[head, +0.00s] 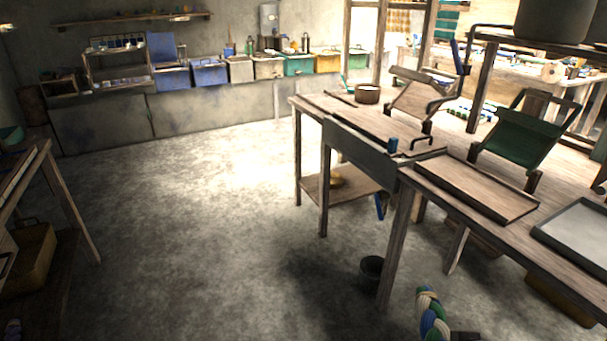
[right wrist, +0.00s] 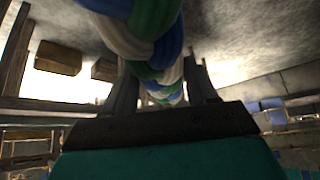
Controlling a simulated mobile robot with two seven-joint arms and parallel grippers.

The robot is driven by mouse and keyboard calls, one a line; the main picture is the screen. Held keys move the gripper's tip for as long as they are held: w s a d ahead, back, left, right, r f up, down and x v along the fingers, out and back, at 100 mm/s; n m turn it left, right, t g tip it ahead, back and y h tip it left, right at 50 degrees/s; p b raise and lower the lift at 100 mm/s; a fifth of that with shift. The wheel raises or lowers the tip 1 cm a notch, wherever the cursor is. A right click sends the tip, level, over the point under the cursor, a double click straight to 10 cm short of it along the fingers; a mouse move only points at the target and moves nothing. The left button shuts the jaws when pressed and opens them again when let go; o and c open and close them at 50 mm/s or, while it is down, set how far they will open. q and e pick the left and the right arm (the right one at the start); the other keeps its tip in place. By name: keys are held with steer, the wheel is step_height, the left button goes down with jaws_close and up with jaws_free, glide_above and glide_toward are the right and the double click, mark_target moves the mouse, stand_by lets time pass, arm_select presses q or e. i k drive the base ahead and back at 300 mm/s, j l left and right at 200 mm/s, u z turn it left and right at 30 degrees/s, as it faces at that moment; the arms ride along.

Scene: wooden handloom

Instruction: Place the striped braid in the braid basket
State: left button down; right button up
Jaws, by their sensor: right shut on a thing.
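The striped braid (head: 432,314), in blue, green and cream strands, hangs at the bottom edge of the head view, right of the middle. It also fills the top centre of the right wrist view (right wrist: 140,38). My right gripper (right wrist: 161,78) is shut on the braid, with one dark finger on each side of it. In the head view only a dark piece of this gripper (head: 463,335) shows beside the braid. The braid's lower end is out of the head view. My left gripper is not in view. I cannot tell which container is the braid basket.
A long wooden table with a shallow tray (head: 478,188) stands at the right, near the braid. A dark bucket (head: 371,270) is on the floor by its leg. A yellowish bin (head: 28,262) sits under the left rack. Open concrete floor (head: 200,230) lies between.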

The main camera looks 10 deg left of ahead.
mark_target(28, 267)
steer(key=i+j+u, duration=0.2)
steer(key=i+u, duration=0.9)
steer(key=i, duration=4.45)
steer(key=i+u, duration=0.35)
steer(key=i, duration=0.15)
steer(key=i+l+u, duration=0.1)
steer(key=i+u, duration=0.25)
steer(key=i, duration=0.2)
steer(key=i+u, duration=0.75)
steer(key=i, duration=0.2)
steer(key=i+j+z, duration=0.1)
steer(key=i+z, duration=0.2)
steer(key=z, duration=0.15)
steer(key=i+j+z, duration=0.2)
steer(key=z, duration=0.25)
steer(key=i, duration=0.05)
